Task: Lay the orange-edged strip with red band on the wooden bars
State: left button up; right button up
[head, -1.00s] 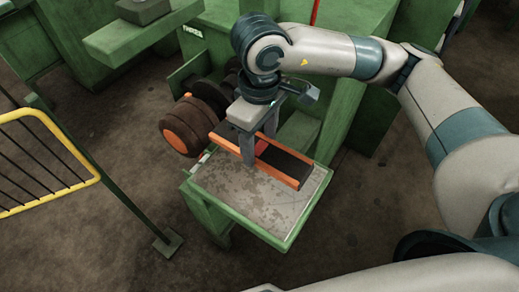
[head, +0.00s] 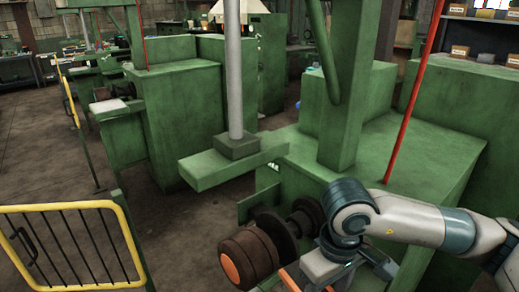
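The orange-edged strip (head: 291,279) shows only as a bit of orange edge at the bottom of the head view. The rest of it, with its red band, is cut off by the frame. My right gripper (head: 322,268) is directly at the strip, its body pointing down. Its fingertips are below the frame, so its grip is hidden. My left gripper is not in view. I cannot make out the wooden bars in this view.
A dark roller with an orange end (head: 229,268) sits on the green machine (head: 405,150) beside my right gripper. A yellow-framed barrier (head: 130,240) stands at left. A red rod (head: 410,90) rises from the machine. Floor is open at left.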

jog(key=d+f+m+b, duration=0.1)
jog(key=d+f, duration=0.1)
jog(key=w+d+f+m+b, duration=0.1)
jog(key=f+m, duration=0.1)
jog(key=d+f+m+b, duration=0.1)
jog(key=d+f+m, duration=0.1)
jog(key=shift+w+d, duration=0.25)
jog(key=shift+d, duration=0.1)
jog(key=shift+w+d+f+m, duration=0.1)
jog(key=shift+d+f+m, duration=0.2)
jog(key=shift+d+m, duration=0.1)
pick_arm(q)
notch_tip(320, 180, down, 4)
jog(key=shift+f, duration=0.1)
pick_arm(e)
jog(key=shift+a, duration=0.1)
jog(key=shift+r, duration=0.1)
pick_arm(q)
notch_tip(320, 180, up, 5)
jog(key=p, duration=0.4)
jog(key=shift+p, duration=0.35)
pick_arm(e)
notch_tip(320, 180, up, 5)
jog(key=shift+f, duration=0.1)
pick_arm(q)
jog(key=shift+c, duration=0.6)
